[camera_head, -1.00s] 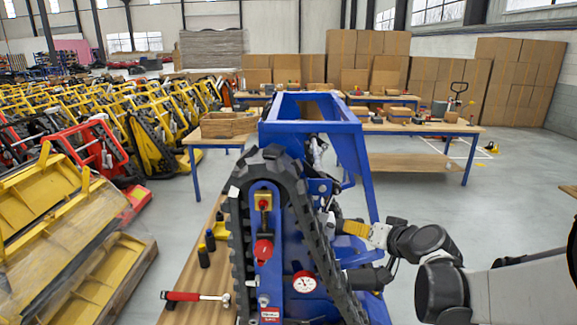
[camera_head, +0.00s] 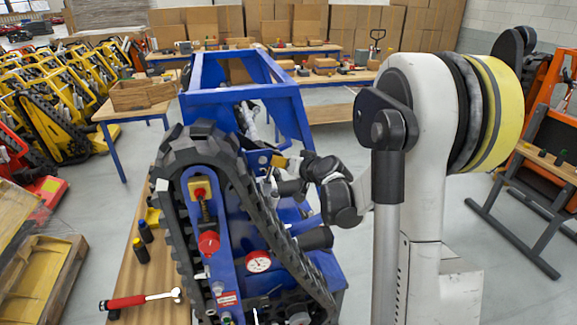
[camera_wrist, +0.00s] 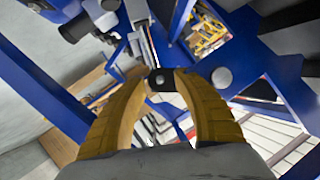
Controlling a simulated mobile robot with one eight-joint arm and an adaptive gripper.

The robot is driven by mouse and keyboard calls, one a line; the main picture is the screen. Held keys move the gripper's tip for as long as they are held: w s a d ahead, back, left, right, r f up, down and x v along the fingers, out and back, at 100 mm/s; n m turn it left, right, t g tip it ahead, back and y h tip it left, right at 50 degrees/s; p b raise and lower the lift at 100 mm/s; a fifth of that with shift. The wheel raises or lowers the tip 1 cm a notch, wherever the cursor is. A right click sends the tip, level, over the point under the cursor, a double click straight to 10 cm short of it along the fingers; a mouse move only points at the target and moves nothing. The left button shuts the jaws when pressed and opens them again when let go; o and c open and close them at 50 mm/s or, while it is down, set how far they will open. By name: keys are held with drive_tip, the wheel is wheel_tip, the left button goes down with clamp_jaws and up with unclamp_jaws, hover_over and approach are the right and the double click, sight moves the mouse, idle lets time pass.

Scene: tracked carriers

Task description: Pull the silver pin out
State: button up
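My gripper (camera_wrist: 167,77) has yellow fingers that converge near the middle of the wrist view. A small dark piece with a pale dot (camera_wrist: 160,82) shows at their tips; whether it is gripped or lies behind them is unclear. In the head view my gripper (camera_head: 283,163) is at the right side of the blue tracked carrier (camera_head: 223,240), by its upper frame. A round silver end (camera_wrist: 221,77) shows on a blue beam right of the fingertips, apart from them. I cannot tell whether it is the silver pin; no pin is clearly visible in the head view.
The carrier's black track (camera_head: 262,215) and blue frame (camera_head: 292,103) are close around my gripper. A red-handled hammer-like tool (camera_head: 140,300) and dark bottles (camera_head: 141,250) are on the wooden bench (camera_head: 160,312) at left.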

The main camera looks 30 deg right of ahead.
drive_tip(key=shift+w+f, duration=0.15)
drive_tip(key=shift+w, duration=0.35)
clamp_jaws()
drive_tip(key=shift+w, duration=0.15)
